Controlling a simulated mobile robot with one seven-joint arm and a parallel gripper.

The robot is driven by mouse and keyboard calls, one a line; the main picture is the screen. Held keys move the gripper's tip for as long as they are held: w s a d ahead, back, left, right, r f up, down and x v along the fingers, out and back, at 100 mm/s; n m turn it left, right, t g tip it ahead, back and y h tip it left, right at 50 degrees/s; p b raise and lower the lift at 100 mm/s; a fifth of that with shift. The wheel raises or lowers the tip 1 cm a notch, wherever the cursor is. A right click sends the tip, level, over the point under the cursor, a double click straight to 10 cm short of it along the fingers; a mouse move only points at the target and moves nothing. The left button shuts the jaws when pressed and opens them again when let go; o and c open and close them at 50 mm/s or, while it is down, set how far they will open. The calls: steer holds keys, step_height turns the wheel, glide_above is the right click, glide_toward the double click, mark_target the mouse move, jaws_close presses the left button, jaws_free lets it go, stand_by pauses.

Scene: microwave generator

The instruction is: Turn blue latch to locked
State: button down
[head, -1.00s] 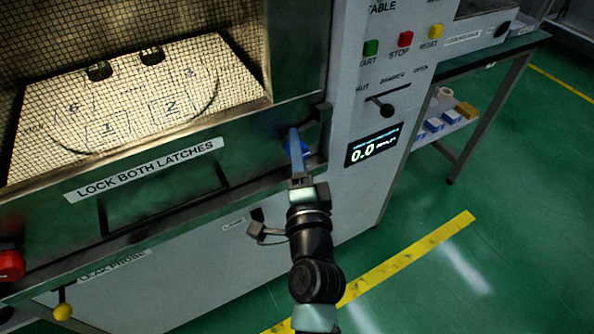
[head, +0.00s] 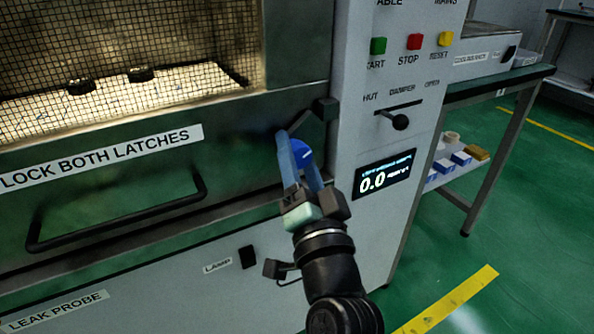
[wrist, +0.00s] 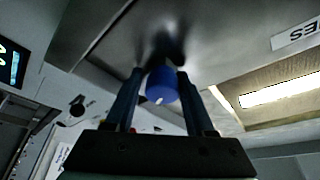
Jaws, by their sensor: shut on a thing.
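The blue latch (head: 301,153) is a round knob with a small white mark, on the right end of the door's lower frame in the head view. It also shows in the wrist view (wrist: 161,84), with its white mark toward the camera. My gripper (head: 294,150) has one finger on each side of the knob and is shut on it. In the wrist view the fingers (wrist: 156,80) flank the knob left and right. The near finger hides part of the knob in the head view. I cannot read any locked or unlocked label beside it.
A dark bracket (head: 325,109) sits just above right of the latch. The door handle (head: 120,215) is to the left. The control panel with a damper lever (head: 399,121) and lit display (head: 384,177) is to the right. Open green floor lies at lower right.

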steer(key=shift+d+r, duration=0.15)
steer(key=shift+r, duration=0.4)
steer(key=shift+c, duration=1.8)
jaws_free()
steer(key=shift+f, duration=0.15)
steer(key=shift+f, duration=0.1)
steer(key=shift+s+f, duration=0.25)
steer(key=shift+s, duration=0.35)
steer(key=b+v, duration=0.1)
steer(key=v, duration=1)
steer(key=shift+s+d, duration=0.2)
steer(key=shift+s, duration=0.15)
